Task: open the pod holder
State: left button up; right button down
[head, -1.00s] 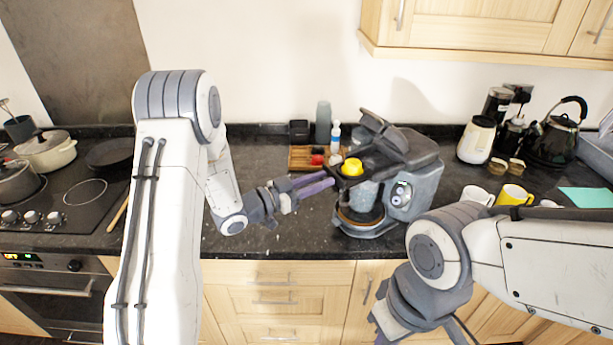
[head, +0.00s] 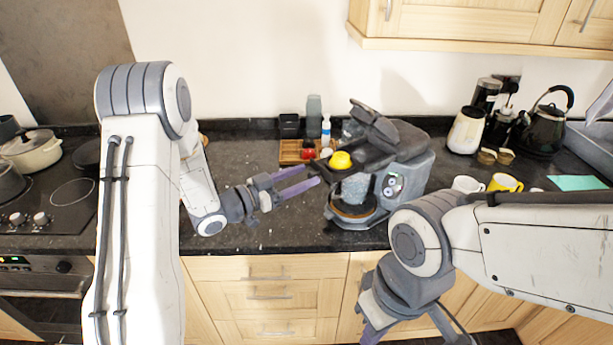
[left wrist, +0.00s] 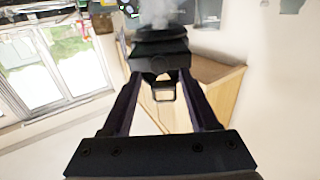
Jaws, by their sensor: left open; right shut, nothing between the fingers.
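The dark grey coffee machine (head: 408,172) stands on the counter, its hinged lid (head: 374,122) tilted up. A yellow pod (head: 340,160) sits on the dark pod holder at the machine's front, under the lid. My left gripper (head: 311,178) is open and empty, just left of the holder's front, with its fingers pointing at it. My right gripper (head: 368,335) is shut and empty, low before the cabinets and partly cut off by the frame's bottom edge.
A wooden tray (head: 291,157) with small items stands behind my left gripper. White and yellow mugs (head: 504,182), a white canister (head: 466,130) and a black kettle (head: 541,130) are at right. Bare counter (head: 275,235) lies in front; the hob is far left.

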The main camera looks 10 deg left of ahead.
pick_arm(q)
jog(key=b+v, duration=0.2)
jog(key=v, duration=0.6)
jog(key=shift+s+a, duration=0.25)
jog(key=w+d+f+n+g+y, duration=0.1)
jog(key=w+d+f+g+y, duration=0.15)
jog(key=d+y, duration=0.6)
jog(key=s+d+g+y, duration=0.1)
jog(key=s+g, duration=0.4)
jog(key=s, duration=0.9)
jog(key=s+d+g+y, duration=0.2)
jog(key=s+d+g, duration=0.2)
jog(key=s, duration=1.1)
jog(key=shift+s+n+g, duration=0.3)
jog(key=shift+n+g, duration=0.1)
jog(key=shift+g, duration=0.15)
